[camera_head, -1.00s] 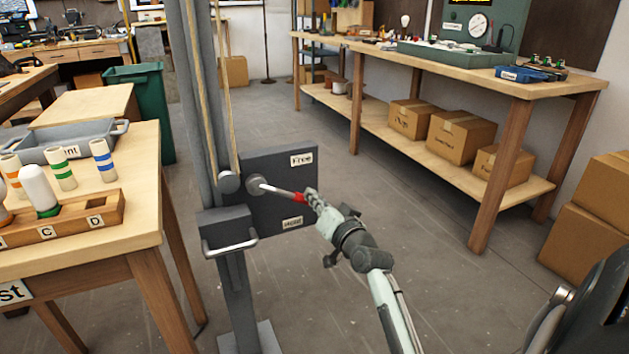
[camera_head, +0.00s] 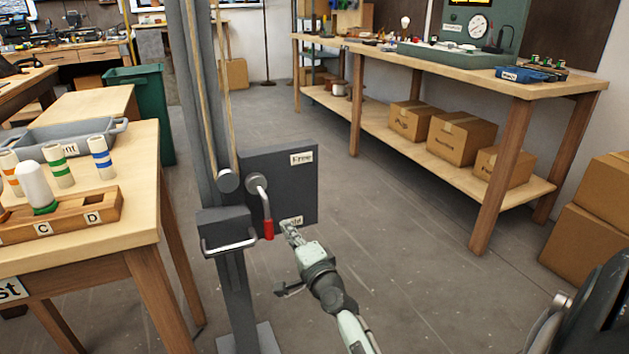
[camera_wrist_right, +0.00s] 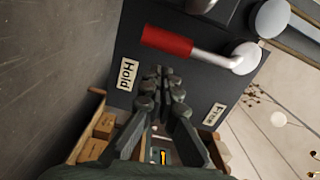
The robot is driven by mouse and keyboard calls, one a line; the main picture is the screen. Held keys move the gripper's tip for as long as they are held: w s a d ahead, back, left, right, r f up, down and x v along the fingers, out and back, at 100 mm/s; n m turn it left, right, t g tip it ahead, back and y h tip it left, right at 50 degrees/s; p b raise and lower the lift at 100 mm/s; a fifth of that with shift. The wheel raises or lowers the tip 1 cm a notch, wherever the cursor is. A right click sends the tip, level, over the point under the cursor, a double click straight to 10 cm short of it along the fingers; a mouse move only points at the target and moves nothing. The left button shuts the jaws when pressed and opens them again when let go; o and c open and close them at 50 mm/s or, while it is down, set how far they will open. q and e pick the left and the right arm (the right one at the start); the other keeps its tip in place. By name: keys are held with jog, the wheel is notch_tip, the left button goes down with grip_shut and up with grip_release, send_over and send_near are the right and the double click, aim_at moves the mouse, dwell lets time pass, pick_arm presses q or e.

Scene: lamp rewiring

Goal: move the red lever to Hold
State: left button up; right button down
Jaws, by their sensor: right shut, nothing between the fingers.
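The red lever (camera_head: 268,229) hangs from its round pivot on the dark panel (camera_head: 285,175), with its metal rod pointing down and its red grip at the lower end. The Hold label (camera_head: 291,221) is just right of the red grip, and the Free label (camera_head: 301,158) is at the panel's upper right. My right gripper (camera_head: 288,230) is shut and empty, just right of the red grip and in front of the Hold label's lower edge. In the right wrist view the red grip (camera_wrist_right: 167,41) is clear of the fingers (camera_wrist_right: 165,75). My left gripper is not in view.
A grey post (camera_head: 205,120) with a metal handle (camera_head: 229,246) stands left of the panel. A wooden table (camera_head: 140,200) with a rack of bulbs stands at the left. A long workbench (camera_head: 480,85) runs along the right. The floor between them is clear.

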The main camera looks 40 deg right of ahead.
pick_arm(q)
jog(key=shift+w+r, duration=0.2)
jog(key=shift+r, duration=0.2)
pick_arm(e)
jog(key=shift+w+a+f+m, duration=0.2)
jog(key=shift+a+f+m, duration=0.1)
jog(key=shift+a+m, duration=0.5)
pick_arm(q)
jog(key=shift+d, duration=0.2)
pick_arm(e)
jog(key=shift+d, duration=0.2)
